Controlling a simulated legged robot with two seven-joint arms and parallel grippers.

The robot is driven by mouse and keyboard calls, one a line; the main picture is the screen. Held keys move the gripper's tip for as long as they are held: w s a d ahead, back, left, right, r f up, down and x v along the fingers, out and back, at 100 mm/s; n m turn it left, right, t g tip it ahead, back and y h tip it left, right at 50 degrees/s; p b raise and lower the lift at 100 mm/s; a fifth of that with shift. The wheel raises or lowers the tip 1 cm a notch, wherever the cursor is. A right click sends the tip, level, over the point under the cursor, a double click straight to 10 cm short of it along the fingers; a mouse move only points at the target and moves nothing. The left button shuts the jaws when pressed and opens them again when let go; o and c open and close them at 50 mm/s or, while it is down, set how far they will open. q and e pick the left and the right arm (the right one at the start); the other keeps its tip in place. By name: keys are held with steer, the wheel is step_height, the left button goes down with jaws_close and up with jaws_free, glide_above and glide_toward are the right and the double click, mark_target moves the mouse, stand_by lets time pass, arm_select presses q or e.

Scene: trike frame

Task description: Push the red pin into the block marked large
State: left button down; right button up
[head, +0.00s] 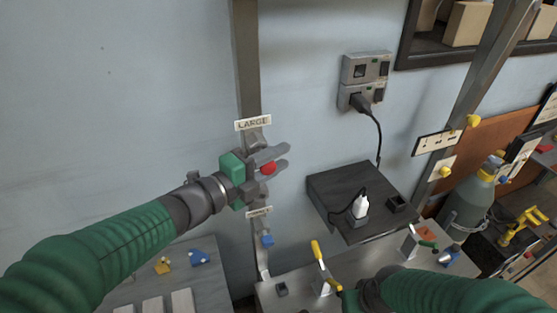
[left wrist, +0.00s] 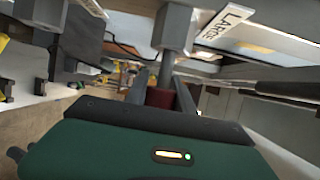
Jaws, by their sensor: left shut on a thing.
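The red pin (head: 268,168) sits between the fingers of my left gripper (head: 276,158), which is shut on it. The pin also shows dark red in the left wrist view (left wrist: 160,97). The label LARGE (head: 253,123) is on the upright post, just above the gripper. A grey block (head: 258,138) shows partly below the label, mostly hidden by the fingers.
A second label (head: 259,212) and a blue pin (head: 267,241) are lower on the post. A wall socket (head: 364,80) has a hanging cable. Clamps with yellow and green handles stand on the bench below.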

arm_select(q)
steer(key=shift+w+a, duration=0.2)
steer(key=shift+w, duration=0.3)
steer(key=shift+w+a, duration=0.15)
steer(key=shift+w, duration=0.35)
steer(key=c, duration=1)
jaws_free()
steer(key=f+b+v, duration=0.1)
steer(key=v, duration=1.5)
steer(key=shift+s+a+r, duration=0.25)
steer(key=shift+s+r, duration=0.05)
steer(key=shift+r, duration=0.1)
